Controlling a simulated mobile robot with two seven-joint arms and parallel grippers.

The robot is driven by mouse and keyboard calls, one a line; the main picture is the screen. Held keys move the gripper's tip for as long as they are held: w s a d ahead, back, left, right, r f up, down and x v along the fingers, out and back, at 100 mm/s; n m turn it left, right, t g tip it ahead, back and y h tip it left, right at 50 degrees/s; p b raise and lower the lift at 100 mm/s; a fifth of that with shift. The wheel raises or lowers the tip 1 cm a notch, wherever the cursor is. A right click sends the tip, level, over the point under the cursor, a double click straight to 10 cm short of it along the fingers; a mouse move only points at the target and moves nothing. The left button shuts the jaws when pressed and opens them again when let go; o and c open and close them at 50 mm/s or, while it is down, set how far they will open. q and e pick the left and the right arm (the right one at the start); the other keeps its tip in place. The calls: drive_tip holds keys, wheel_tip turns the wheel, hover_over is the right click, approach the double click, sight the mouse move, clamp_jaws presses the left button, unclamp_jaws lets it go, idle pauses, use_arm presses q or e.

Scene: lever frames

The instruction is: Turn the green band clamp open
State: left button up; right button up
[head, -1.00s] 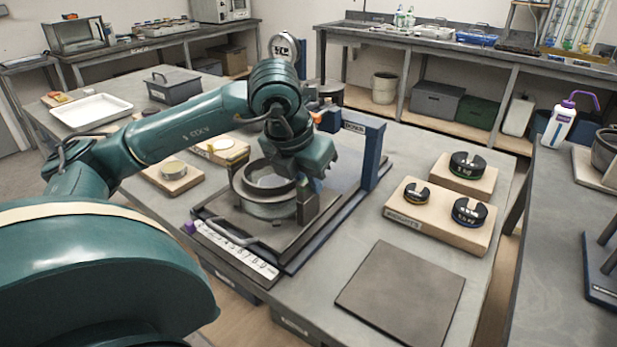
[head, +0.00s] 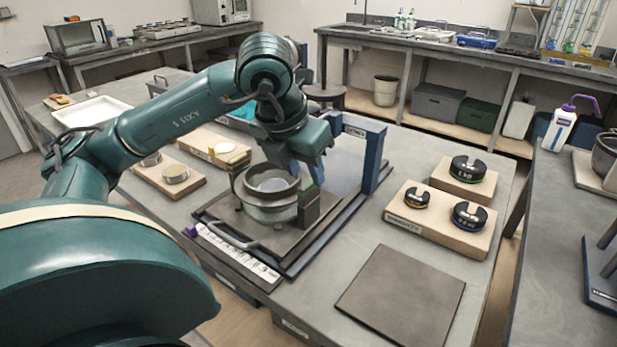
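A round metal vessel (head: 268,212) with a raised rim stands on a dark plate in the middle of the table. A dark olive block (head: 309,207) stands at its right side. I cannot make out a clearly green band or its lever; the block may be part of the clamp. My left gripper (head: 307,172) points down just above and behind the block, near the vessel's right rim. It appears apart from the block. Its fingertips are small and partly hidden, so their opening cannot be told. My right gripper is not in view.
A blue upright frame (head: 373,160) stands close to the right of the gripper. Slotted weights sit on wooden blocks (head: 440,228) at the right. A dark flat mat (head: 402,294) lies at the front right. A labelled strip (head: 235,252) runs along the plate's front edge.

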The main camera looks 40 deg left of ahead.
use_arm(q)
drive_tip(key=p+v, duration=0.1)
drive_tip(key=v, duration=0.8)
drive_tip(key=shift+p, duration=0.3)
drive_tip(key=shift+f, duration=0.1)
